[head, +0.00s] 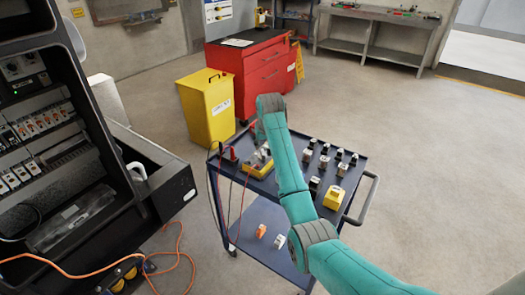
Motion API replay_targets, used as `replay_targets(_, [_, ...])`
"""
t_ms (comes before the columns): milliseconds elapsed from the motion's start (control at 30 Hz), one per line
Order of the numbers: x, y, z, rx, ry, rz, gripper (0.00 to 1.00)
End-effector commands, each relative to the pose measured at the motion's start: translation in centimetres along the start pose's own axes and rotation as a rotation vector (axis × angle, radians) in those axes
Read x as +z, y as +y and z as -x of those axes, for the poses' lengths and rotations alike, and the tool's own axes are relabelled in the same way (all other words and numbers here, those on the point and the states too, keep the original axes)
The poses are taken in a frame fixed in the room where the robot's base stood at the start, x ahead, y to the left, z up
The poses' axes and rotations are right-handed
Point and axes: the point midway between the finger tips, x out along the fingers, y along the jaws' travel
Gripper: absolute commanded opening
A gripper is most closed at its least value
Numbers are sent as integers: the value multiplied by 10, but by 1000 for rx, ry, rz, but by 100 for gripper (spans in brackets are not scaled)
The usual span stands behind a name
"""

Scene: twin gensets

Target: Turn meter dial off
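The yellow meter (257,171) lies on the top shelf of a dark blue cart (288,205), near its left end. Its dial cannot be made out, as grey parts cover much of its top. Red and black leads run from beside it over the cart's left edge. My teal arm reaches across the cart, bends at a grey joint and comes down over the meter. My gripper (262,154) seems to be the small grey shape right above the meter. Whether it touches the meter, and whether its fingers are apart, cannot be told.
Several small blocks and a yellow box (333,198) stand on the cart's right part. A yellow bin (207,105) and red tool cabinet (250,72) stand behind. An open electrical cabinet (45,130) is at left, with an orange cable (172,262) on the floor. Floor at right is clear.

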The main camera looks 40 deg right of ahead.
Motion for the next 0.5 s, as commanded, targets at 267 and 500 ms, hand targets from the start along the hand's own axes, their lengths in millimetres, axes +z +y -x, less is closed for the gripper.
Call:
replay_targets(267, [0,0,-41,0,-1,0,40])
replay_targets(500, [0,0,-52,0,1,0,40])
